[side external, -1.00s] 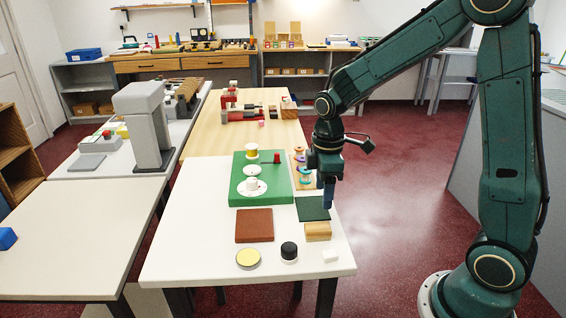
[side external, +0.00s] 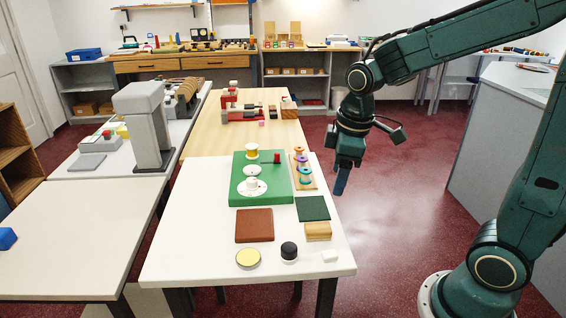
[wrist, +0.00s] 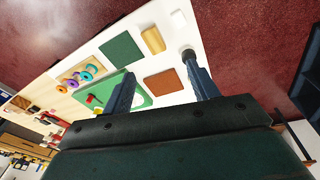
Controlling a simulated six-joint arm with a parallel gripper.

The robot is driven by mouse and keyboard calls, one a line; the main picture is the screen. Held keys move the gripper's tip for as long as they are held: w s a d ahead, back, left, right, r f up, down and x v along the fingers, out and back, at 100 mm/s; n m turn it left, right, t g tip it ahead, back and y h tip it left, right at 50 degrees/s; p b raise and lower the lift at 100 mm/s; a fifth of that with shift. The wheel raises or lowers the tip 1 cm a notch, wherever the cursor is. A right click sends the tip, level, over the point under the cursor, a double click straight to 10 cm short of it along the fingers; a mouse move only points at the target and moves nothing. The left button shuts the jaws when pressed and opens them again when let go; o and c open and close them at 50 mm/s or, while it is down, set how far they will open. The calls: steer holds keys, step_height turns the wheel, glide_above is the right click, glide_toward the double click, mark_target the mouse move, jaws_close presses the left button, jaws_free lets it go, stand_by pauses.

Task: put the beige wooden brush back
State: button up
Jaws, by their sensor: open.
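The beige wooden brush (side external: 318,231) lies on the white table (side external: 190,240), just in front of a dark green square (side external: 313,208). In the wrist view the brush (wrist: 153,40) sits beside the dark green square (wrist: 121,49), with a narrow strip of white between them. My gripper (side external: 341,180) hangs past the right edge of the table, up and to the right of the brush. In the wrist view its two fingers (wrist: 162,87) are spread apart with nothing held between them.
A reddish-brown square (side external: 254,225), a round yellow-topped tin (side external: 248,259), a black-capped jar (side external: 289,251) and a small white block (side external: 330,256) lie near the front. A green board (side external: 240,190) and a wooden spool rack (side external: 304,170) stand behind. The table's left front is clear.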

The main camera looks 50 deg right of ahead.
steer(key=s+a+r+m+t, duration=0.1)
steer(key=s+r+m+t, duration=0.1)
steer(key=s, duration=0.4)
steer(key=s+a+r+m+t, duration=0.1)
steer(key=s+r+m, duration=0.3)
steer(key=s, duration=0.3)
steer(key=shift+a+r+t, duration=0.3)
steer(key=shift+r+t, duration=0.1)
steer(key=shift+r, duration=0.1)
stand_by(0.6)
